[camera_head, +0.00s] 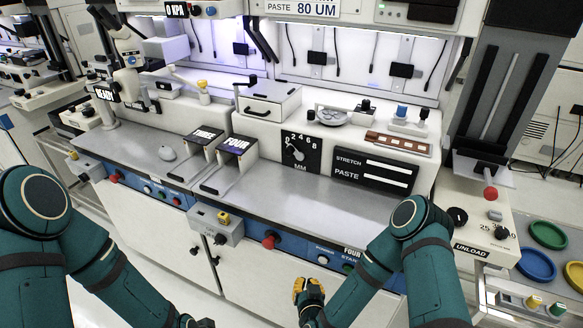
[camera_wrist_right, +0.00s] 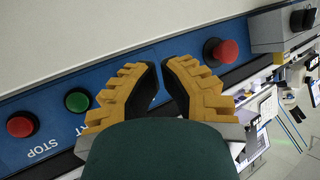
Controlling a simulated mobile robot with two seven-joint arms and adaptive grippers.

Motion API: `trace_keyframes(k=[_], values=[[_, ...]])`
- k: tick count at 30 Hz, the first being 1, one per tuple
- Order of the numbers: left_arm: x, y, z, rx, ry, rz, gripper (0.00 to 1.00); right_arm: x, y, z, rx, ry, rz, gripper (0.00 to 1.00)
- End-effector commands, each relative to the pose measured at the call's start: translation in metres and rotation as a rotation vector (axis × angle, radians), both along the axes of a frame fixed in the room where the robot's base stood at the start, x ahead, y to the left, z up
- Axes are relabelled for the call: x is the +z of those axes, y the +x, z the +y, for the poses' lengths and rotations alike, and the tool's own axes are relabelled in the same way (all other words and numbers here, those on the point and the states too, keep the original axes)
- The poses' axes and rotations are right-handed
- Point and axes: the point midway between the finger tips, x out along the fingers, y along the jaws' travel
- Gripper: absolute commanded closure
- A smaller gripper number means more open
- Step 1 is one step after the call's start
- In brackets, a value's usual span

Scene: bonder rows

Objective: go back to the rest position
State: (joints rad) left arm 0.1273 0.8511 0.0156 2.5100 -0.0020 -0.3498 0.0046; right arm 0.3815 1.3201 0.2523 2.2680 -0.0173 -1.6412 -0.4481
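My right gripper (camera_head: 309,287) is low in front of the bench's blue front strip, below the FOUR START label in the head view. In the right wrist view its yellow stepped fingers (camera_wrist_right: 160,66) stand a little apart at the tips, with nothing between them. The blue strip (camera_wrist_right: 140,62) shows behind them. A green button (camera_wrist_right: 77,100) and a red STOP button (camera_wrist_right: 21,125) lie to the left of the fingers, another red button (camera_wrist_right: 222,51) to the right. The gripper appears clear of all of them. My left arm comes in at the left; its gripper is out of view.
The grey bench top (camera_head: 300,198) is mostly clear. Slots marked THREE and FOUR (camera_head: 228,160) stand on it. A grey box (camera_head: 216,224) juts from the front edge. The UNLOAD unit (camera_head: 478,222) and coloured round trays (camera_head: 536,264) are at the right.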

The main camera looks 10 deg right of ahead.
Motion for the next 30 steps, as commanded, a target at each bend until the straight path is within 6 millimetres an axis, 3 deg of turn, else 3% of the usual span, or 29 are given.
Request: trace_keyframes(k=[5,10,16,24,30], values=[[0.0,0.0,0.0,0.0,0.0,0.0,0.53,0.0,-0.002,0.005,0.039,0.023,0.041,1.0],[0.0,0.0,0.0,0.0,0.0,0.0,0.53,-0.005,-0.017,0.019,0.165,0.105,0.223,1.0],[0.0,0.0,0.0,0.0,0.0,0.0,0.53,-0.005,-0.064,0.029,0.28,0.206,0.544,1.0],[0.0,0.0,0.0,0.0,0.0,0.0,0.53,0.01,-0.132,0.024,0.307,0.286,0.911,1.0],[0.0,0.0,0.0,0.0,0.0,0.0,0.53,0.015,-0.151,0.022,0.3,0.304,1.006,1.0]])
